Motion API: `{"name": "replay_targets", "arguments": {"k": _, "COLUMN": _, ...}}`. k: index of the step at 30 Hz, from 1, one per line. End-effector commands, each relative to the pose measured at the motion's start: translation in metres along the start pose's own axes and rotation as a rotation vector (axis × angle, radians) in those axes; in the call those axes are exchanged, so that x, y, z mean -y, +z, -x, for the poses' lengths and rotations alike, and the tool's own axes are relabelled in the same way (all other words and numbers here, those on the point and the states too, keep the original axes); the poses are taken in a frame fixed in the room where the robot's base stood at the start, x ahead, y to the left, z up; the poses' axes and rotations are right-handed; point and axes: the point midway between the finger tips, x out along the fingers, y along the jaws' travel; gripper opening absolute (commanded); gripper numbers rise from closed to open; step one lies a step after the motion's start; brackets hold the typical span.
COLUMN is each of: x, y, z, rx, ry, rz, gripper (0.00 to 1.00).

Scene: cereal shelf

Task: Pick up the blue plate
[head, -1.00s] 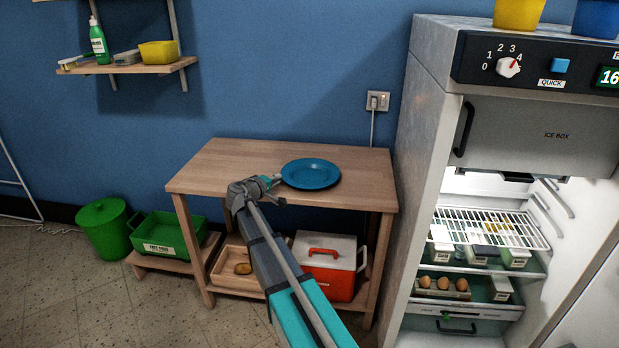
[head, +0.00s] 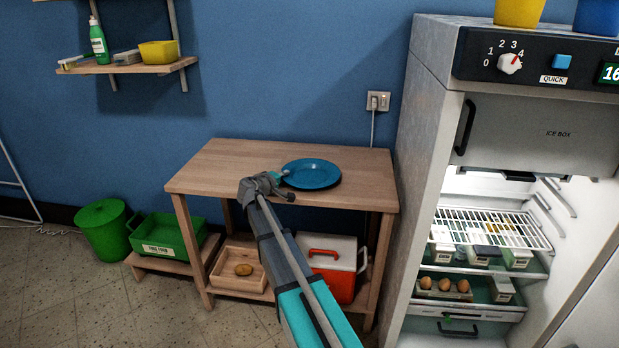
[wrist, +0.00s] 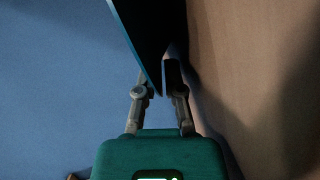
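The blue plate (head: 311,174) lies on the wooden table (head: 225,165), near its back right. My gripper (head: 282,186) is low over the table at the plate's left front edge. In the wrist view the plate (wrist: 140,38) shows nearly edge-on, as a blue rim with a dark face. Its near rim runs down between the two fingers of my gripper (wrist: 159,82). The fingers are close together around the rim. The left fingertip is partly hidden, so I cannot tell whether both fingers press on the plate.
An open, lit fridge (head: 424,140) stands right of the table. The blue wall (head: 280,70) is behind it, with a socket (head: 378,101). Below the tabletop are a red and white cooler (head: 333,262) and a wooden tray (head: 238,283). The rest of the tabletop is clear.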

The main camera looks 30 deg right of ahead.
Motion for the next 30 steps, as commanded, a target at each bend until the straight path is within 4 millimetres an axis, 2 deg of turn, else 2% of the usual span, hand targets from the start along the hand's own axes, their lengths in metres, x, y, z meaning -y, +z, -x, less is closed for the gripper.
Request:
{"name": "replay_targets", "arguments": {"k": 4, "x": 0.0000, "y": 0.0000, "z": 0.0001, "rx": 0.000, "ry": 0.000, "rz": 0.000, "gripper": 0.12}}
{"name": "replay_targets", "arguments": {"k": 5, "x": 0.0000, "y": 0.0000, "z": 0.0002, "rx": 0.000, "ry": 0.000, "rz": 0.000, "gripper": 0.10}}
{"name": "replay_targets", "arguments": {"k": 6, "x": 0.0000, "y": 0.0000, "z": 0.0002, "rx": 0.000, "ry": 0.000, "rz": 0.000, "gripper": 0.02}}
{"name": "replay_targets", "arguments": {"k": 7, "x": 0.0000, "y": 0.0000, "z": 0.0002, "rx": 0.000, "ry": 0.000, "rz": 0.000, "gripper": 0.00}}
{"name": "replay_targets", "arguments": {"k": 30, "x": -0.0047, "y": -0.0014, "z": 0.0015, "rx": 0.000, "ry": 0.000, "rz": 0.001, "gripper": 0.00}}
